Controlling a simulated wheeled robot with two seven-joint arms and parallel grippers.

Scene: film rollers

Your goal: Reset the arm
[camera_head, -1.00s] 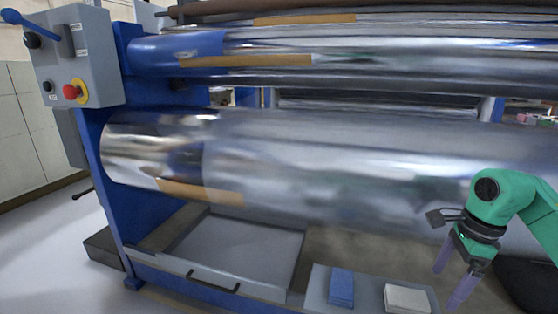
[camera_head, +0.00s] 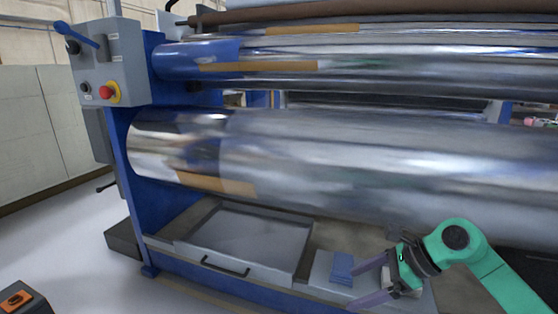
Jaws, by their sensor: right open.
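My right arm comes in green from the lower right. Its gripper (camera_head: 367,284) is open, with its two purple fingers pointing left over the small grey tray (camera_head: 322,268). A blue folded cloth or pad (camera_head: 342,267) lies on that tray close to the upper fingertip; I cannot tell whether they touch. A white block or cloth (camera_head: 411,289) on the tray is partly hidden behind the gripper. Nothing is visibly held between the fingers. My left gripper is not in view.
The large shiny film roller (camera_head: 330,165) spans the machine above the gripper, with more rollers above it. A grey control box (camera_head: 112,60) with a red button (camera_head: 109,92) stands at the left. A drawer-like tray (camera_head: 250,240) lies below. An orange-topped dark box (camera_head: 22,299) is at lower left.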

